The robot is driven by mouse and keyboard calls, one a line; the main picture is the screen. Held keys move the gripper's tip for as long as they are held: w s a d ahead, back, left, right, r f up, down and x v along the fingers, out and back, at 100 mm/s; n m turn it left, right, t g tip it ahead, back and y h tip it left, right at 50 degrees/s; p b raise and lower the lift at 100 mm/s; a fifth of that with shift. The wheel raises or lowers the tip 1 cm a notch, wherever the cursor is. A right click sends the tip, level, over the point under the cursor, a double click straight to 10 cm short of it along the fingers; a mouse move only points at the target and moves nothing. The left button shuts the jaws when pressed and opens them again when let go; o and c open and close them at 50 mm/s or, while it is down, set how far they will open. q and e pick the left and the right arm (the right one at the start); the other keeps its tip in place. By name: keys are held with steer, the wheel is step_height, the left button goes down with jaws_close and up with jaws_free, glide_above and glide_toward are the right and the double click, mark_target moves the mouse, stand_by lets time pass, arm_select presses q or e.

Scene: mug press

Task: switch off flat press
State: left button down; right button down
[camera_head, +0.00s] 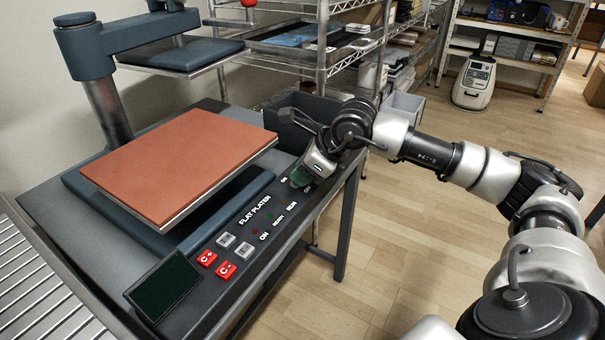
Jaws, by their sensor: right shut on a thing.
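The flat press (230,240) stands on a dark table, its control panel sloping along the front right side. A rust-red plate (180,160) lies over its base, with the upper press head (190,55) swung up behind it. My right gripper (306,174) reaches in from the right to the far end of the panel and is shut on the green switch (298,178). The fingers hide much of the switch, so I cannot tell its position. Small labels show on both sides of it. My left gripper is not in view.
The panel also carries red C+ and C- buttons (226,270), grey buttons (243,250) and a dark display (163,287). A slatted grey surface (35,275) is at the left edge. Wire shelves (325,40) stand behind. The wooden floor at right is open.

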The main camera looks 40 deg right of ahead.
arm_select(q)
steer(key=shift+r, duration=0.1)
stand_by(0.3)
arm_select(e)
steer(key=c, duration=1)
jaws_free()
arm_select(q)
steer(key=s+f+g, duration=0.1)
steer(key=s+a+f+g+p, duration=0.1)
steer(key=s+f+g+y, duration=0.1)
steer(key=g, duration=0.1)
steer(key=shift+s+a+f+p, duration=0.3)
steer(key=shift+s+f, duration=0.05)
arm_select(e)
steer(key=v, duration=1)
steer(key=shift+s+d+r, duration=0.15)
steer(key=shift+s+r, duration=0.05)
steer(key=shift+r, duration=0.1)
